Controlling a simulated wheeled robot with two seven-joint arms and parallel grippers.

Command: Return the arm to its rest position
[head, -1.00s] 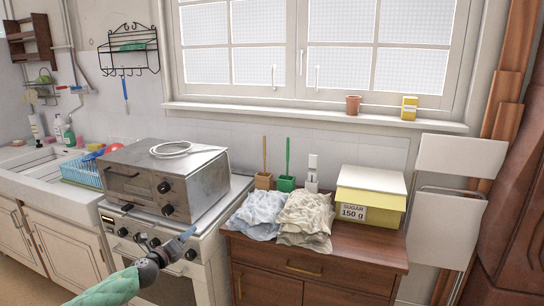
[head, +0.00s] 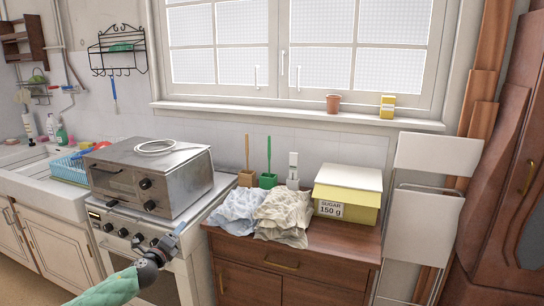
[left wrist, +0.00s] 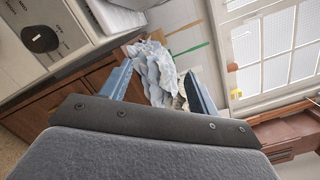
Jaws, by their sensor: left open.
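My left gripper (head: 176,236) is in the head view at the lower left, in front of the stove. It is raised in the air, apart from everything around it. In the left wrist view its two blue fingers (left wrist: 158,88) are spread wide with nothing held between them. The crumpled cloths beyond them show in that view, at a distance. My right gripper is in neither view.
A dresser (head: 340,250) holds a blue cloth (head: 236,208), a beige cloth (head: 283,217) and a yellow sugar box (head: 345,196). A stove (head: 120,222) with a metal oven (head: 160,180) on top stands left. A folded white chair (head: 425,210) leans right.

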